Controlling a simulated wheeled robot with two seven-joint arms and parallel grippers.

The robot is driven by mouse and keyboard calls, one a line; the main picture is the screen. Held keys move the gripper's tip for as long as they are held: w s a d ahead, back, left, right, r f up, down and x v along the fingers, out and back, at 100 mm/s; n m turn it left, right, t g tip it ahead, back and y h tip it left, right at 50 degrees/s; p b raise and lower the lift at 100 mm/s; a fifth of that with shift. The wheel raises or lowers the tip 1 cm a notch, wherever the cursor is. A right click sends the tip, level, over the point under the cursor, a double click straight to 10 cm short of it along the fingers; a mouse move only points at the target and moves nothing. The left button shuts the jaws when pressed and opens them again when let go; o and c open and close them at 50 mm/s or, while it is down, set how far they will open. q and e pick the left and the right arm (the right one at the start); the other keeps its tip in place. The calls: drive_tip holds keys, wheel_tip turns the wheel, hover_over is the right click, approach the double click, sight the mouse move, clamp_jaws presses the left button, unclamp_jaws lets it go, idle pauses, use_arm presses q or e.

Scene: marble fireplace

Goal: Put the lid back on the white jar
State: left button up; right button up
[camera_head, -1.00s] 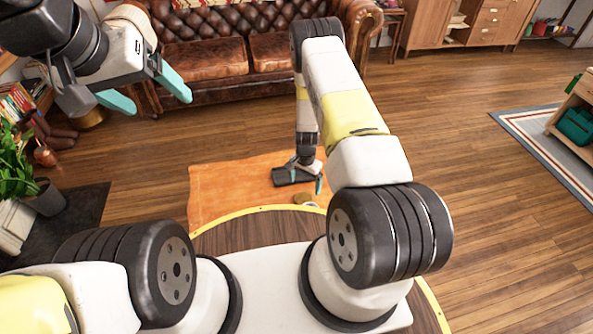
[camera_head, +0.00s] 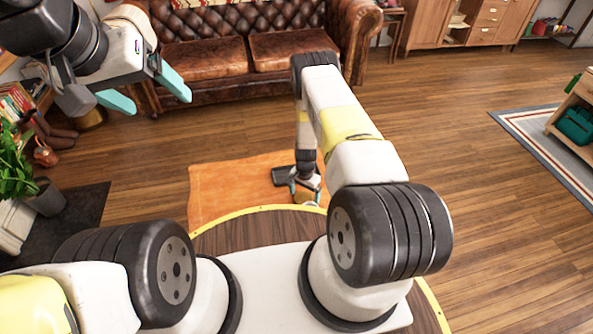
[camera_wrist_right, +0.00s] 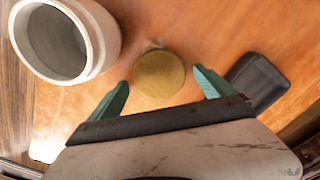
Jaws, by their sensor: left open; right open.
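The white jar (camera_wrist_right: 67,40) shows in the right wrist view at upper left, open at the top with a grey inside. A round golden-brown lid (camera_wrist_right: 159,74) lies flat on the orange surface to its right. My right gripper (camera_wrist_right: 160,78) is open, its teal fingers on either side of the lid's near part, with gaps to it. In the head view, my right gripper (camera_head: 305,193) is low over the orange surface; jar and lid are hard to make out there. My left gripper (camera_head: 160,104) is open, empty and raised at upper left, away from both.
A black tray-like object (camera_wrist_right: 259,82) lies just right of the lid, close to a right finger; it also shows in the head view (camera_head: 282,176). The orange surface (camera_head: 225,188) is mostly clear. A leather sofa (camera_head: 235,55) stands behind.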

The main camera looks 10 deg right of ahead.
sight(304, 197)
drive_tip(key=shift+f, duration=0.15)
drive_tip(key=c, duration=1.4)
wheel_tip(304, 197, up, 10)
